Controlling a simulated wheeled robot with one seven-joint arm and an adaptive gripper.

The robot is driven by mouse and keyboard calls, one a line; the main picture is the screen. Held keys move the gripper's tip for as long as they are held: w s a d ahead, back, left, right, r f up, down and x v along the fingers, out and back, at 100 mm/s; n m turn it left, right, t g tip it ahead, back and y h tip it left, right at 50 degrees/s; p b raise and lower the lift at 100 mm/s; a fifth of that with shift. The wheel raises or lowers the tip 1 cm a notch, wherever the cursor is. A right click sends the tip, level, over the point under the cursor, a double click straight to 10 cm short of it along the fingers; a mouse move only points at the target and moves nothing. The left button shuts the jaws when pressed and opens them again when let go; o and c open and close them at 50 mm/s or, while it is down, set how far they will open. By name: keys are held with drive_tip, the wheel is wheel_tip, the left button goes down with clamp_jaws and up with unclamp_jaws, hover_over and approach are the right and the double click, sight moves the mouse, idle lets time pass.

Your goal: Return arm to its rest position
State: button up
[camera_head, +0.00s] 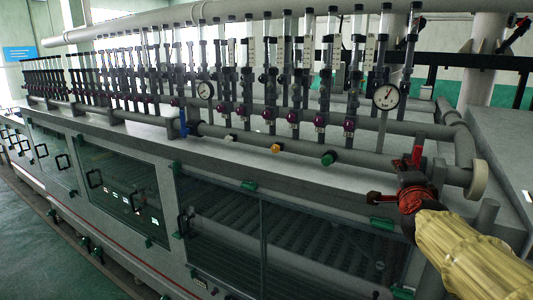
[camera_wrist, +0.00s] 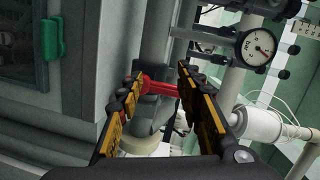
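My gripper (camera_wrist: 160,76) is open in the wrist view, with its two yellow-and-black fingers spread apart. A red valve handle (camera_wrist: 158,87) shows in the gap between them, close to the left finger; I cannot tell whether they touch. In the head view, my gripper (camera_head: 402,196) is at the lower right, beside the pipe end at the near corner of the machine. My arm in a pale yellow sleeve runs from it to the bottom right corner. The red valve handle (camera_head: 417,153) stands just above the gripper there.
A grey pipe (camera_head: 350,157) with clear upright tubes runs along the machine top. A pressure gauge (camera_head: 386,96) is near the gripper, and also shows in the wrist view (camera_wrist: 256,47). Glass doors (camera_head: 215,235) with green latches line the front. Green floor (camera_head: 40,240) is open at left.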

drive_tip(key=s+a+f+n+g+y+b, duration=0.1)
drive_tip(key=s+a+f+n+g+y, duration=0.1)
drive_tip(key=s+a+f+n, duration=0.3)
drive_tip(key=s+a+f+n+g+y, duration=0.1)
drive_tip(key=a+f+n+y, duration=0.15)
drive_tip(key=f, duration=0.45)
drive_tip(key=s+a+f+n+g+y+b, duration=0.1)
drive_tip(key=s+a+f+n+g+y, duration=0.1)
drive_tip(key=s+a+f+n, duration=0.25)
drive_tip(key=s+a+f+n+g+b, duration=0.2)
drive_tip(key=s+a+f+n+b, duration=0.2)
drive_tip(key=s+f, duration=0.5)
drive_tip(key=s+a+f+n+g+b, duration=0.2)
drive_tip(key=s+a+f+n+b, duration=0.2)
drive_tip(key=s+f, duration=0.6)
drive_tip(key=shift+s+g+b, duration=0.3)
drive_tip(key=shift+s+b, duration=0.8)
drive_tip(key=shift+s, duration=0.05)
